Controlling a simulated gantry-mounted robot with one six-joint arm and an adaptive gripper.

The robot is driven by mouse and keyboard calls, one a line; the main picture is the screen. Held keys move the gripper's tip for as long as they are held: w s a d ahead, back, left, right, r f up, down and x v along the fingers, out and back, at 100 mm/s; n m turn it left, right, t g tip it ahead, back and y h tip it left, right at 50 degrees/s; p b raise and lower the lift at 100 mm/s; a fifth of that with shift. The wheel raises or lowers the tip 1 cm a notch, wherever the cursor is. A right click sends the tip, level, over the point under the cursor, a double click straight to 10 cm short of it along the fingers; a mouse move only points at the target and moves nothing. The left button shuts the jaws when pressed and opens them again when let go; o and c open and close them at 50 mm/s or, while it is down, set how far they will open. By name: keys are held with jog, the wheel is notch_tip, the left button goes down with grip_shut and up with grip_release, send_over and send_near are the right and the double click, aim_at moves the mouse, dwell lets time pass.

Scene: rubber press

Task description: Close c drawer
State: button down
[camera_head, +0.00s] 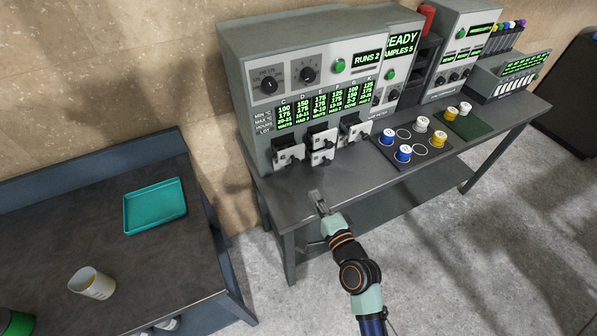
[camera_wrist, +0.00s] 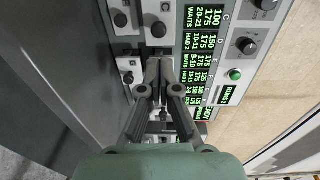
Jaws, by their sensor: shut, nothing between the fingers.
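A grey press cabinet (camera_head: 235,75) carries a lit panel with columns headed C, D, E, F, G and K. Small drawers with black knobs sit below it. The left drawer front (camera_head: 287,153) stands out under the C and D end, with middle drawers (camera_head: 322,155) and a right drawer (camera_head: 354,132) beside it. My gripper (camera_head: 318,199) is shut and empty, in front of the drawers.
The dark bench top (camera_head: 290,198) is clear in front of the press. To the right, a dark mat (camera_head: 412,163) holds several white, blue and yellow pots. A left table has a teal tray (camera_head: 155,206) and a white cup (camera_head: 92,283).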

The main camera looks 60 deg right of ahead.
aim_at(295, 164)
jog(key=b+x, duration=0.1)
jog(key=x, duration=1)
jog(key=shift+w+r, duration=0.1)
jog(key=shift+w, duration=0.05)
jog(key=shift+w, duration=0.1)
